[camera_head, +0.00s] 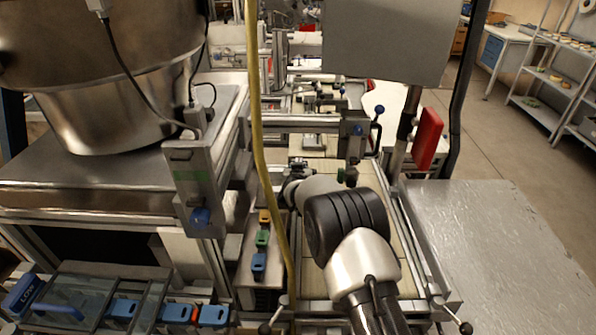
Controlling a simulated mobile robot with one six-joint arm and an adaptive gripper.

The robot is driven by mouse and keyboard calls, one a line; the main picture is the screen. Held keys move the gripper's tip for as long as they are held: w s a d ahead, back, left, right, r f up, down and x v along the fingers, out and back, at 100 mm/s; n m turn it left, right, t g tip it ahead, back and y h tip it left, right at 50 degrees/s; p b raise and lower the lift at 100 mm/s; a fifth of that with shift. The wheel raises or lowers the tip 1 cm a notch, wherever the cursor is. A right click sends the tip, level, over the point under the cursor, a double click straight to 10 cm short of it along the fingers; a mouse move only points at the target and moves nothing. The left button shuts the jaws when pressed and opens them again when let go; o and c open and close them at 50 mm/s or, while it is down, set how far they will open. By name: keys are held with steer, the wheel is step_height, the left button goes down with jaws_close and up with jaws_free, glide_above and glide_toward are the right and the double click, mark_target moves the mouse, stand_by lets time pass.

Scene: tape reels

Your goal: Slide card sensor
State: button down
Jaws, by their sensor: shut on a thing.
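My arm comes in from the lower right and reaches over a conveyor-like bed (318,262). Its wrist ends near the bed's left side. The small dark parts just beyond the wrist look like my gripper (298,167); it is shut, but its fingertips and what they hold are too small and covered to make out. I cannot single out the card sensor. A small dark part with a green spot (350,175) sits right of the wrist, close to a vertical post.
A steel bowl feeder (105,60) stands at left. A yellow hose (254,110) hangs in front of the bed. Blue-knobbed brackets (200,190), a red plate (427,138) and a grey panel (385,40) surround the area. A bare metal table (510,260) lies at right.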

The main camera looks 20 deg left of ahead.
steer(key=shift+w, duration=0.2)
steer(key=c, duration=1.4)
jaws_free()
steer(key=shift+c, duration=0.2)
steer(key=shift+s, duration=0.15)
steer(key=v, duration=1.1)
steer(key=shift+s+r, duration=0.15)
steer(key=shift+s, duration=0.2)
